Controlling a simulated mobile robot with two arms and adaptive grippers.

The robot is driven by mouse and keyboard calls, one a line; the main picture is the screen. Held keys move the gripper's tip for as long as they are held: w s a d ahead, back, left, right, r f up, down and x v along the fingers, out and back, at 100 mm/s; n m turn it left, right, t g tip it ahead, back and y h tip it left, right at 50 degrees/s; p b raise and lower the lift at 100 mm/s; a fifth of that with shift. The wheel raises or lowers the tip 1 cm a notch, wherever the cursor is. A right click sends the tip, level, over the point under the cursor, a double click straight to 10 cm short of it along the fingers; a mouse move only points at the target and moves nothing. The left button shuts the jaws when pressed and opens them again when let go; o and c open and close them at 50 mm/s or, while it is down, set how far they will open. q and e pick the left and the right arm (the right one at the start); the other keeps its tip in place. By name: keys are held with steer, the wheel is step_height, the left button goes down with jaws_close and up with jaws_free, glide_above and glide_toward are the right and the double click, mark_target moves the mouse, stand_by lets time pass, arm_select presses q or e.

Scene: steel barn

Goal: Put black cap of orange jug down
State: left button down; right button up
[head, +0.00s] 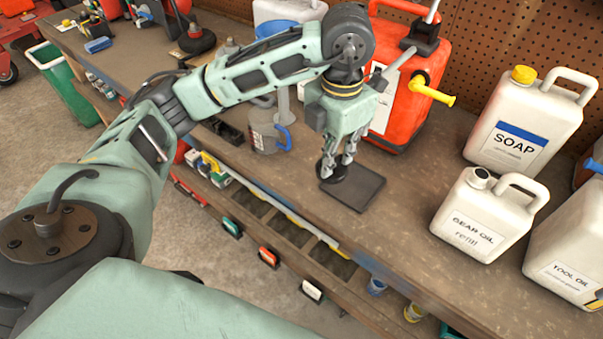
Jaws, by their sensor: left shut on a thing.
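My left gripper (342,160) points down with its fingers shut on a black round cap (330,174). The cap is at the left part of a flat dark square mat (362,192) on the bench; I cannot tell whether it touches the mat. The fingers hide part of the cap. The orange jug (436,66) stands just behind and to the right of my left gripper, partly hidden by it. My right gripper is not in view.
A white soap jug (520,122), an open-necked gear oil jug (484,218) and a tool oil jug (570,255) stand at the right. A grey can with a blue handle (265,135) is left of my gripper. The bench front (400,250) is bare.

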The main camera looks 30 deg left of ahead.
arm_select(q)
steer(key=n, duration=0.2)
steer(key=w+n, duration=0.1)
steer(key=n, duration=0.1)
steer(key=shift+a+f, duration=0.2)
steer(key=n, duration=0.3)
steer(key=shift+w+a+b, duration=0.1)
steer(key=shift+w+b, duration=0.1)
steer(key=shift+b, duration=0.15)
steer(key=shift+w+a+f, duration=0.1)
steer(key=shift+a+f, duration=0.05)
steer(key=shift+a, duration=0.05)
steer(key=w+a+f+p, duration=0.1)
steer(key=a+f, duration=0.2)
steer(key=w+a+f+p, duration=0.1)
steer(key=a+f, duration=0.2)
steer(key=a, duration=0.1)
steer(key=w+a+f+p, duration=0.1)
steer(key=w+a+f, duration=0.1)
steer(key=a+f, duration=0.1)
steer(key=shift+a+f, duration=0.2)
steer(key=shift+f, duration=0.2)
steer(key=shift+f+p, duration=0.3)
steer(key=shift+f, duration=0.05)
steer(key=shift+w+f, duration=0.1)
steer(key=shift+f, duration=0.1)
